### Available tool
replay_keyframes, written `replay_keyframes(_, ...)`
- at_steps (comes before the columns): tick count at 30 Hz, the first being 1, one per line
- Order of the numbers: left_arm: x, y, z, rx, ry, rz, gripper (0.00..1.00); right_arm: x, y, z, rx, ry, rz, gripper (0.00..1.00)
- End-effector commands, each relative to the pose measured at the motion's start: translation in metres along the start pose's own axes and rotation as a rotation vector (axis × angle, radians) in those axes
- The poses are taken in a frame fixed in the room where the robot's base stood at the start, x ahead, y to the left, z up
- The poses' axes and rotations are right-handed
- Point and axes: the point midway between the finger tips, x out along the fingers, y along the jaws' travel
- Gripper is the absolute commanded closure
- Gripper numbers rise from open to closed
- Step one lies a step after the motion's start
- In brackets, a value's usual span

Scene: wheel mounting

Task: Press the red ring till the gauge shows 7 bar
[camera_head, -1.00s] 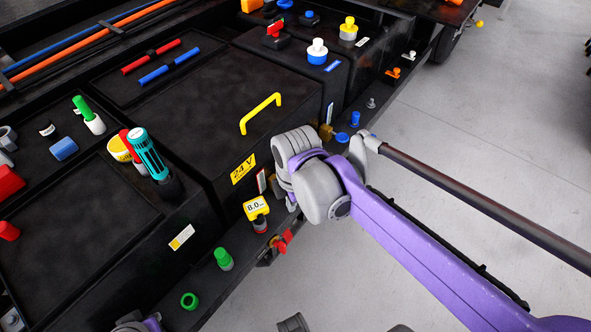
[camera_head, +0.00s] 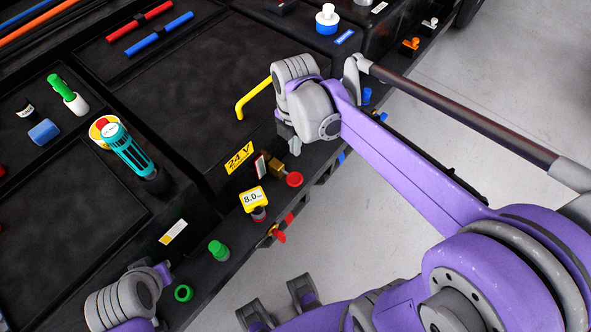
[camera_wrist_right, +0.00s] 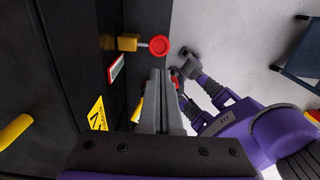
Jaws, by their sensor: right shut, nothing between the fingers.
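The red ring (camera_head: 294,179) sits on a brass fitting (camera_head: 278,168) at the edge of the dark machine. It also shows as a red disc in the right wrist view (camera_wrist_right: 160,44). The gauge (camera_head: 254,199) is yellow-framed with a white face reading 8.0, left of and below the ring in the head view. My right gripper (camera_head: 287,130) is mostly hidden behind its own wrist, above the ring in the picture. In the right wrist view its fingers (camera_wrist_right: 156,74) are shut and empty, with floor or machine showing between them and the ring. My left gripper's fingers do not show.
A red-handled valve (camera_head: 277,234), a green cap (camera_head: 218,250) and a green ring (camera_head: 183,293) line the ledge. Grey floor lies open to the right.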

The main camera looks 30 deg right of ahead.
Motion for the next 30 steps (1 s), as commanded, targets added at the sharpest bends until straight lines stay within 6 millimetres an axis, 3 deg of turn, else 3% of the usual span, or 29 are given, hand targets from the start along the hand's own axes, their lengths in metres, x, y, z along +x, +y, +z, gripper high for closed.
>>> replay_keyframes(8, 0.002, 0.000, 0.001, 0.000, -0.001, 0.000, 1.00, 0.015, 0.000, 0.000, 0.001, 0.000, 0.000, 1.00)
replay_keyframes(21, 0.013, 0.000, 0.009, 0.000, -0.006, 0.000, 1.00, 0.105, 0.000, 0.000, 0.002, 0.000, 0.000, 1.00)
replay_keyframes(30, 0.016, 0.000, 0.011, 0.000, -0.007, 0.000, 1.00, 0.138, 0.000, 0.000, 0.002, 0.000, 0.000, 1.00)
